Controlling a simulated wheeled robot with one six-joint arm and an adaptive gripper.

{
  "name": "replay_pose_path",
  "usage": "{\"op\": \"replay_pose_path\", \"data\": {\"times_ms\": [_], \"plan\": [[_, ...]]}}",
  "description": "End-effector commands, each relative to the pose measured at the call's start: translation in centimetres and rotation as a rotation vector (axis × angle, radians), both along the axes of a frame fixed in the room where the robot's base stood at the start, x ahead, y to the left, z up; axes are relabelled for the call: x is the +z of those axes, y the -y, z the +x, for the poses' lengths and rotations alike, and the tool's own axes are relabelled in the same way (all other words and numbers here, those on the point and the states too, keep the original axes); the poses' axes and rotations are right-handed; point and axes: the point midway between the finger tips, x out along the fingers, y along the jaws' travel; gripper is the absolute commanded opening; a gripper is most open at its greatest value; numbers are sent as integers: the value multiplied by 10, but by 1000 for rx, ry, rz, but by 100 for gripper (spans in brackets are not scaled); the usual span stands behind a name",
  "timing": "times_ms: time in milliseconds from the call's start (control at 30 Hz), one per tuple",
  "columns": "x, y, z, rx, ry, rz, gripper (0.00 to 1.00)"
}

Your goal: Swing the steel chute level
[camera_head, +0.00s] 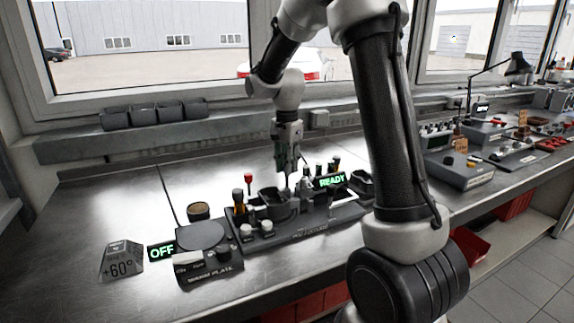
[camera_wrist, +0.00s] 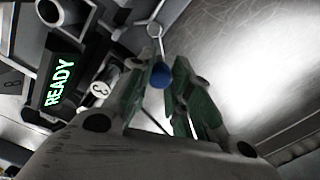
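My gripper (camera_head: 285,178) points down over the middle of the black fixture (camera_head: 300,230) on the bench. In the wrist view, a blue ball knob (camera_wrist: 161,76) sits between the green-padded fingertips of my gripper (camera_wrist: 162,72). The fingertips are close together and seem to touch the knob on both sides. A thin pale rod (camera_wrist: 156,46) runs from the knob to a small ring. I cannot clearly make out the steel chute; its tilt cannot be told, and my fingers hide part of the area.
A READY display (camera_head: 332,180) stands at the fixture. A hot plate (camera_head: 203,237) with an OFF display (camera_head: 161,251) and a +60° sign (camera_head: 121,262) are at left. A red-topped pin (camera_head: 248,179) and several bottles stand close around my gripper.

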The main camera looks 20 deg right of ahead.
Motion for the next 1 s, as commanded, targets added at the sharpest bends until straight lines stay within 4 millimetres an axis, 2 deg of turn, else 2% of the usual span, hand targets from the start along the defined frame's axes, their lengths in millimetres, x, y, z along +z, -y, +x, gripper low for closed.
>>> {"op": "replay_pose_path", "data": {"times_ms": [267,467,1000], "plan": [[0,-1,1,19,0,0,0],[0,-3,3,99,0,0,0],[0,-21,9,574,0,0,0]]}}
